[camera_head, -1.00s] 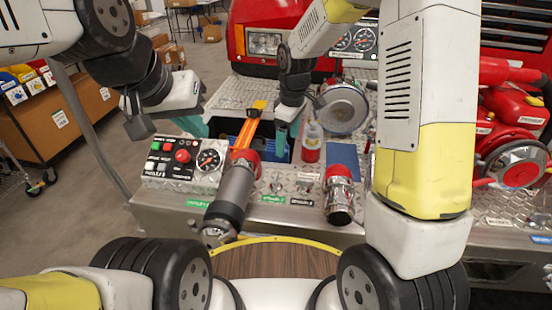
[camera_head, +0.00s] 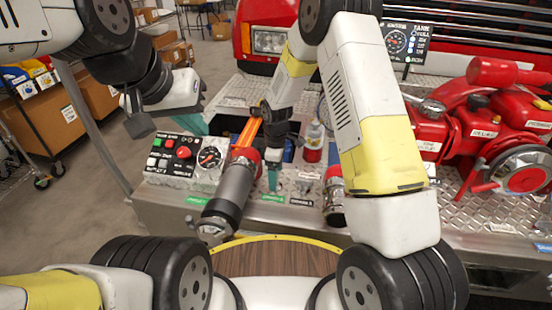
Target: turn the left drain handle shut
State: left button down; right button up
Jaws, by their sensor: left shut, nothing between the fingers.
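Small metal fittings sit along the bumper's front edge above green and black labels. The right one (camera_head: 306,186) is visible between the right gripper and a red-topped coupling. The left one, probably the left drain handle, is largely hidden by the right gripper's fingertip, so its angle and any contact cannot be told. My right gripper (camera_head: 272,180) points down there, with a teal finger showing; its opening cannot be made out. My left gripper (camera_head: 190,125) is shut and empty, over the back of the control box, well left of the fittings.
The control box (camera_head: 183,160) with buttons and a gauge stands at left. A grey nozzle (camera_head: 230,192) lies in front beside the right gripper. A large red pump (camera_head: 490,130) fills the right.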

jog(key=shift+f, duration=0.1)
jog(key=c, duration=1.4)
jog(key=shift+o, duration=0.2)
jog(key=m, duration=0.4)
jog(key=shift+m, duration=0.4)
jog(key=m, duration=0.4)
jog(key=shift+m, duration=0.3)
jog(key=m, duration=0.4)
jog(key=shift+m, duration=2.2)
